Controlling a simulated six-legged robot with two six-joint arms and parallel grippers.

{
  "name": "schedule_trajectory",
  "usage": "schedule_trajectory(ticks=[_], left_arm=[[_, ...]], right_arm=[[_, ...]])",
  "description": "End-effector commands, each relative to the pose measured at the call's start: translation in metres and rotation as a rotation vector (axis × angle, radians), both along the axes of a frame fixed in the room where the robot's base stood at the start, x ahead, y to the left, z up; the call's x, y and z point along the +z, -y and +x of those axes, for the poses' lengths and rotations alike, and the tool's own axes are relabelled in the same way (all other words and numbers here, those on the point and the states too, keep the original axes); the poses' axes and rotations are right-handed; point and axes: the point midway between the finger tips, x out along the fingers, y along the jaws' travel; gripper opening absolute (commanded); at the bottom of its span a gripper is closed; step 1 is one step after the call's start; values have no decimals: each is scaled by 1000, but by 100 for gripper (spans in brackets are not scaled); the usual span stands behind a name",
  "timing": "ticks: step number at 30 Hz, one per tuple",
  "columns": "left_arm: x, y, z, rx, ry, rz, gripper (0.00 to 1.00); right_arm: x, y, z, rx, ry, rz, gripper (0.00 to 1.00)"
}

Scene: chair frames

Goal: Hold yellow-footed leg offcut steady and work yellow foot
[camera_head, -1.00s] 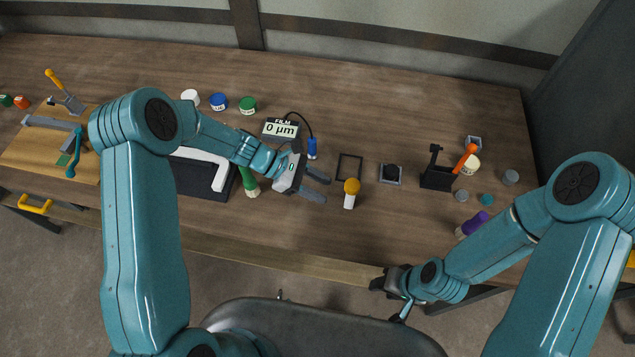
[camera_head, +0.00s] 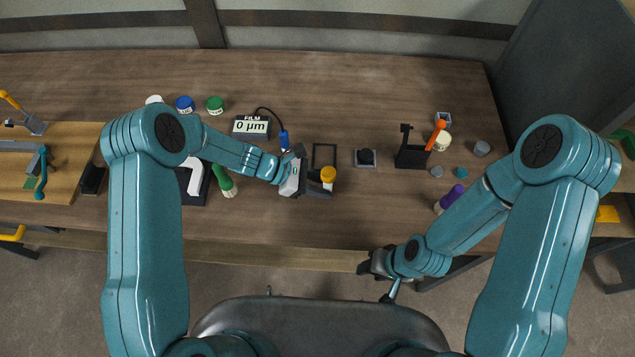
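The leg offcut is a short pale piece with a yellow foot (camera_head: 328,174) on top, near the front of the bench. My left gripper (camera_head: 321,183) reaches it from the left, its dark fingers at the pale part just below the yellow foot. The fingers hide much of the pale part, and I cannot tell whether they are closed on it. My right gripper (camera_head: 372,263) is away from the offcut, low by the bench's front edge; its fingers are too small and dark to read.
A film gauge (camera_head: 251,127) reading 0 µm, with a blue probe (camera_head: 284,140), is behind left. A small square tray (camera_head: 365,168) and a black stand (camera_head: 411,156) with an orange handle are to the right. A green-handled tool (camera_head: 223,178) lies left.

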Motion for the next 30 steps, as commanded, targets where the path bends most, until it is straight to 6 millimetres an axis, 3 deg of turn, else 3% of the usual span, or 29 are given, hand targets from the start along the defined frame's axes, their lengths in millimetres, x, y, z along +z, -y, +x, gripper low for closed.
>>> schedule_trajectory(ticks=[1,2,4,5,30], left_arm=[[0,0,0,0,0,0,16],[0,0,0,0,0,-1,28],[1,0,0,0,0,-1,5],[1,0,0,0,0,-1,0],[-2,-1,0,1,-1,1,0]], right_arm=[[0,0,0,0,0,0,43],[0,0,0,0,0,0,43],[0,0,0,0,0,0,43],[0,0,0,0,0,0,43],[0,0,0,0,0,0,43]])
